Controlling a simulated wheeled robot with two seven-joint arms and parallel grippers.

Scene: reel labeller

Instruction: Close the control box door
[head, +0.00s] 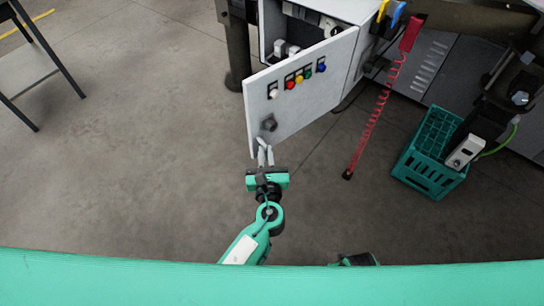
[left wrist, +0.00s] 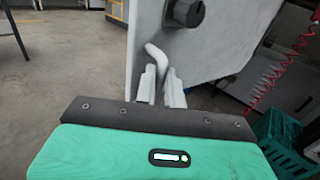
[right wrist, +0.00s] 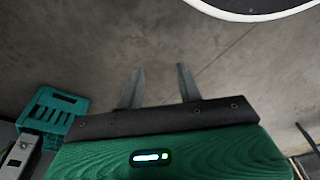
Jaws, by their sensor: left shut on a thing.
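The control box door (head: 312,88) is a grey panel with a row of coloured buttons and a black knob (head: 270,124). It stands swung open from the control box (head: 340,8), whose inside shows behind it. My left gripper (head: 265,154) is at the door's lower near corner. In the left wrist view its fingers are shut on a pale bent door handle (left wrist: 155,54), below the black knob (left wrist: 185,12). My right gripper (right wrist: 158,88) is open and empty above bare floor.
A green crate (head: 428,150) stands on the floor at the right. A red coiled cord (head: 376,110) hangs between it and the door. A table (head: 22,70) stands at the far left. The floor left of the door is clear.

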